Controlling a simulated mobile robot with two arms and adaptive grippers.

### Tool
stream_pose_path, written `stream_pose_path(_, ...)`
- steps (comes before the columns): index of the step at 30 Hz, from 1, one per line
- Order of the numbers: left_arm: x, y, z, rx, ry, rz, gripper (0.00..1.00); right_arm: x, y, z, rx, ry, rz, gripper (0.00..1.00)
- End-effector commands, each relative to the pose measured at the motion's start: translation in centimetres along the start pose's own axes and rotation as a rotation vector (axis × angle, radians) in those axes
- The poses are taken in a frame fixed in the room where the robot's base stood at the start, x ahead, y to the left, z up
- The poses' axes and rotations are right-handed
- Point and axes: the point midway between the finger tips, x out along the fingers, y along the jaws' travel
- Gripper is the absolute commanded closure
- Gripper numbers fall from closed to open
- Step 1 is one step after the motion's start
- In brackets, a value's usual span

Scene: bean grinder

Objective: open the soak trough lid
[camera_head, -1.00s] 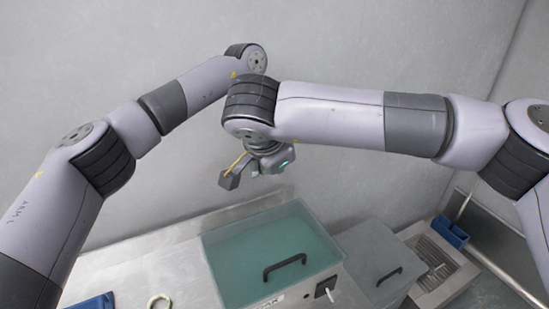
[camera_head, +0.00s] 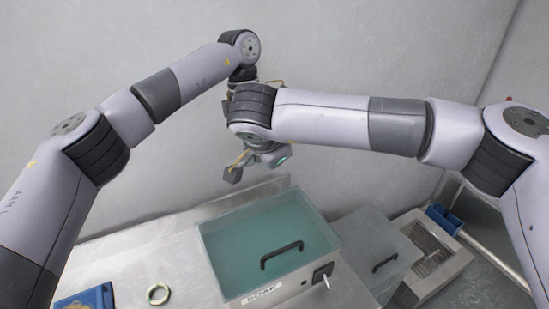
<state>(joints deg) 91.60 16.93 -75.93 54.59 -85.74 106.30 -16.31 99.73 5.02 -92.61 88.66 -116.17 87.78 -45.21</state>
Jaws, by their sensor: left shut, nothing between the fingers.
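The soak trough (camera_head: 264,294) is a pale metal box with a label on its front, standing on the metal counter. Its see-through teal lid (camera_head: 240,240) lies flat and closed on top, with a black bar handle (camera_head: 282,254) near the front edge. My left gripper (camera_head: 234,173) is shut and empty, above and behind the trough's back edge, well apart from the handle. It is partly hidden by my right wrist. My right arm crosses in from the right and ends at the same spot. Its fingers cannot be told apart from the parts there.
A grey lidded bin (camera_head: 362,245) with a black handle stands right of the trough. A small switch box with a lever (camera_head: 323,275) sits on the trough's front. A grated basin (camera_head: 428,262) is at right.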

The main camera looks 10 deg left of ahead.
Motion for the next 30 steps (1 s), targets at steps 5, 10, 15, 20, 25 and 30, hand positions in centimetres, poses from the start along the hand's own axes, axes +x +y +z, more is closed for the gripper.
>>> stream_pose_path(5,0.0,0.0,0.0,0.0,0.0,0.0,1.0,-0.02,-0.01,0.0,0.0,0.0,0.0,1.0)
stream_pose_path(10,0.0,0.0,0.0,0.0,0.0,0.0,1.0,-0.02,-0.01,-0.01,0.0,0.0,0.0,1.0)
stream_pose_path(15,0.0,0.0,0.0,0.0,0.0,0.0,1.0,-0.02,-0.01,-0.01,0.0,0.0,0.0,1.0)
stream_pose_path(20,0.0,0.0,0.0,0.0,0.0,0.0,1.0,-0.02,-0.01,-0.02,0.0,0.0,0.0,1.0)
stream_pose_path(25,0.0,0.0,0.0,0.0,0.0,0.0,1.0,-0.02,0.0,-0.01,0.0,0.0,0.0,1.0)
stream_pose_path(30,0.0,0.0,0.0,0.0,0.0,0.0,0.94,-0.01,0.0,-0.02,0.0,0.0,0.0,1.0)
